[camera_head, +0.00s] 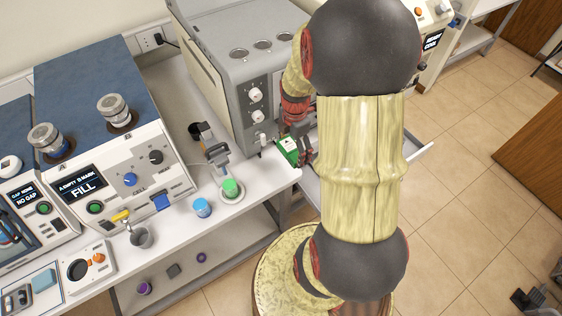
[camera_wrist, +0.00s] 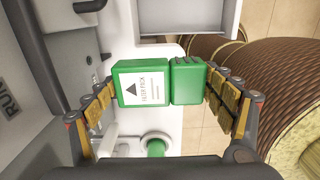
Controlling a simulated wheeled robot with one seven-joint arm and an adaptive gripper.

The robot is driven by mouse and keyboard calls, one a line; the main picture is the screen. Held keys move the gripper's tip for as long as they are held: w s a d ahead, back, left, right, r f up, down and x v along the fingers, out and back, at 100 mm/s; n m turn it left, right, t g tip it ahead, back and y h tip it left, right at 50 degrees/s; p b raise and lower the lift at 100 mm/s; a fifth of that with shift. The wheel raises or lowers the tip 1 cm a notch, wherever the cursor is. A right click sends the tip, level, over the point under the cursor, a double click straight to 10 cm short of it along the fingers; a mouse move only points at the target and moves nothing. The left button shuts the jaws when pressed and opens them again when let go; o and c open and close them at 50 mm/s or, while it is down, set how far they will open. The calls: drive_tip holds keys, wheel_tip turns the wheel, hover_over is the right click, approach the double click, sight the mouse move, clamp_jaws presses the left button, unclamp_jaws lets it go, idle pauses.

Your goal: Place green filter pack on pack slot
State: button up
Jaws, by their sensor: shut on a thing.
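The green filter pack (camera_wrist: 141,84) has a white label with a black triangle and the words "FILTER PACK", plus a second green block (camera_wrist: 187,80) at its right side. My gripper (camera_wrist: 158,100) is shut on it, with the yellow-padded fingers at its left and right ends. In the head view, the pack (camera_head: 288,150) shows in my gripper (camera_head: 296,143) by the right end of the white bench, near the grey machine's front. My arm hides part of this area. I cannot tell which surface is the pack slot.
The grey machine (camera_head: 232,62) with knobs stands behind. A grey tray-like recess (camera_wrist: 186,18) lies beyond the pack. A green-topped cylinder (camera_head: 231,188) and a blue-topped one (camera_head: 202,207) stand on the white bench (camera_head: 262,178). The "FILL" machine (camera_head: 112,165) stands left.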

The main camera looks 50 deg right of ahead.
sight(283, 154)
drive_tip(key=f, duration=0.1)
drive_tip(key=w+a+f, duration=0.2)
drive_tip(key=f, duration=0.1)
drive_tip(key=shift+w+a+b, duration=0.15)
drive_tip(key=shift+b, duration=0.15)
drive_tip(key=shift+w+a+f+b, duration=0.1)
drive_tip(key=shift+f+b, duration=0.1)
drive_tip(key=shift+f, duration=0.7)
drive_tip(key=shift+w+a+f+b, duration=0.1)
drive_tip(key=shift+f+b, duration=0.05)
drive_tip(key=shift+f, duration=0.75)
drive_tip(key=shift+f, duration=0.2)
drive_tip(key=o, duration=1.1)
drive_tip(key=shift+r, duration=0.15)
wheel_tip(283, 154, up, 12)
drive_tip(key=shift+r+p, duration=0.1)
drive_tip(key=shift+p, duration=0.9)
drive_tip(key=shift+s, duration=0.1)
